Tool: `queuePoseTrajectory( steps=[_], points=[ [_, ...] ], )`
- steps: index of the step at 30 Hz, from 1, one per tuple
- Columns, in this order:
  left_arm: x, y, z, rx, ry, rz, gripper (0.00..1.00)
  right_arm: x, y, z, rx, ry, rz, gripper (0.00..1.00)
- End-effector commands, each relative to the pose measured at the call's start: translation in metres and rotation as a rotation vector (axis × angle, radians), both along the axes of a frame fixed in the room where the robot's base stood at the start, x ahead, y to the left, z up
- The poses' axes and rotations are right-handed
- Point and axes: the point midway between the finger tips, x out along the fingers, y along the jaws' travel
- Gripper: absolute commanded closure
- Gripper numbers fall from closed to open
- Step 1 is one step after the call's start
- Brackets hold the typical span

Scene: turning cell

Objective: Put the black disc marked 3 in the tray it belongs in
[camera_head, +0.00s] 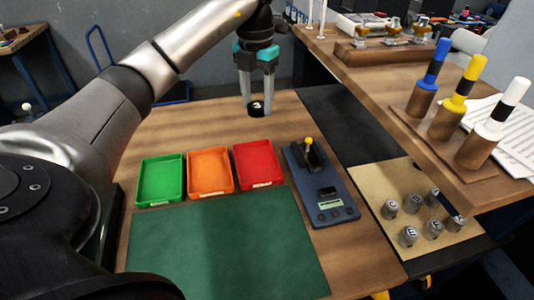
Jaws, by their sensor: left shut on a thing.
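The black disc (256,107) with a white 3 on it is between the fingertips of my left gripper (257,103). The gripper points down and is shut on the disc, over the far part of the wooden table, behind the trays. Three trays stand in a row: a green tray (141,184), an orange tray (210,192) and a red tray (261,184). All three look empty. Each has a small label on its front edge, too small to read. My right gripper is not in view.
A dark blue gauge device (333,211) with a small display stands right of the red tray. A green mat (228,246) lies in front of the trays, clear. Right are a tan board (399,246) with several metal pieces and a raised wooden shelf (380,95) with striped-handled tools.

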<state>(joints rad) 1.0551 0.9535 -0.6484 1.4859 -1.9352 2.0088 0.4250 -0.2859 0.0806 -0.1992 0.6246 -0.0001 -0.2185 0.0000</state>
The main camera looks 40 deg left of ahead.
Motion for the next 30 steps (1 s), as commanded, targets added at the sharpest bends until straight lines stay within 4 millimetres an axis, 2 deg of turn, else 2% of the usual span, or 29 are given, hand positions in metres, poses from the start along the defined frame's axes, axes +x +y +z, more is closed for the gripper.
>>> queuePoseTrajectory(
  steps=[7,15,19,26,30],
  points=[
    [-0.001,-0.002,-0.061,-0.003,0.006,-0.001,1.00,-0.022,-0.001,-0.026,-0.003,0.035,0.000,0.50],
    [-0.001,-0.001,-0.126,-0.002,0.004,-0.001,1.00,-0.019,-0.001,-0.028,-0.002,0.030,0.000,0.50],
    [-0.001,0.000,-0.145,-0.001,0.002,0.000,1.00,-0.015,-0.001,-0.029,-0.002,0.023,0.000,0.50],
    [-0.001,-0.001,-0.161,-0.001,0.002,-0.001,1.00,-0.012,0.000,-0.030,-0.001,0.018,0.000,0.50],
    [-0.001,-0.001,-0.183,-0.002,0.004,0.000,1.00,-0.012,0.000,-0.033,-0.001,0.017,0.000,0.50]
  ],
)
